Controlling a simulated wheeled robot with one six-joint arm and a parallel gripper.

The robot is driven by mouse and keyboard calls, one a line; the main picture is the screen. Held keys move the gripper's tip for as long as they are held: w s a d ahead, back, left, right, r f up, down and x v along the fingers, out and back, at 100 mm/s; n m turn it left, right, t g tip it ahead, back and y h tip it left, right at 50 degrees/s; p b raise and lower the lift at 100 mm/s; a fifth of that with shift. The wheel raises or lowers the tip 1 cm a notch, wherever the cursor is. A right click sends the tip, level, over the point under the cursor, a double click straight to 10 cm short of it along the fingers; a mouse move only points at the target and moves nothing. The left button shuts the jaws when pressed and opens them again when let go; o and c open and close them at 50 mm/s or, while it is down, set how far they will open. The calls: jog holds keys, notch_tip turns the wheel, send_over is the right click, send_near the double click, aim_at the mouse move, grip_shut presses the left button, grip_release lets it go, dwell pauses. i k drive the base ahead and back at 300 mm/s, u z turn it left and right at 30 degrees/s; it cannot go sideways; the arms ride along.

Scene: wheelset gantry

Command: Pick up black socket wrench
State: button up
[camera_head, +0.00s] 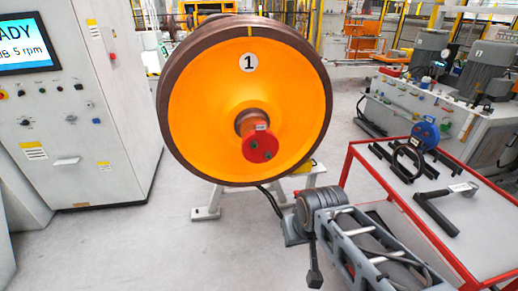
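A black L-shaped tool (438,212), which looks like the socket wrench, lies on the grey top of a red-framed cart (492,262) at the right. Its long bar runs toward the cart's front, and a short arm points right, with a small pale label. My arm rises from the bottom edge, left of the cart. Its dark end, my gripper (315,276), hangs down over the floor, well left of the wrench and apart from it. I see it edge-on and small, so its fingers cannot be made out. Nothing visible hangs from it.
Black bars, a black ring (408,162) and a blue round item (425,133) lie farther back on the cart. A large orange wheel (205,100) marked 1 stands on a stand at centre. A control cabinet (75,110) stands left. The cart's red rail borders its left side.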

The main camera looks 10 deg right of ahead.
aim_at(468, 190)
jog(key=z, duration=1.95)
jog(key=k, duration=0.3)
jog(key=u, duration=1.4)
jog(key=i, duration=1.45)
jog(key=z, duration=0.55)
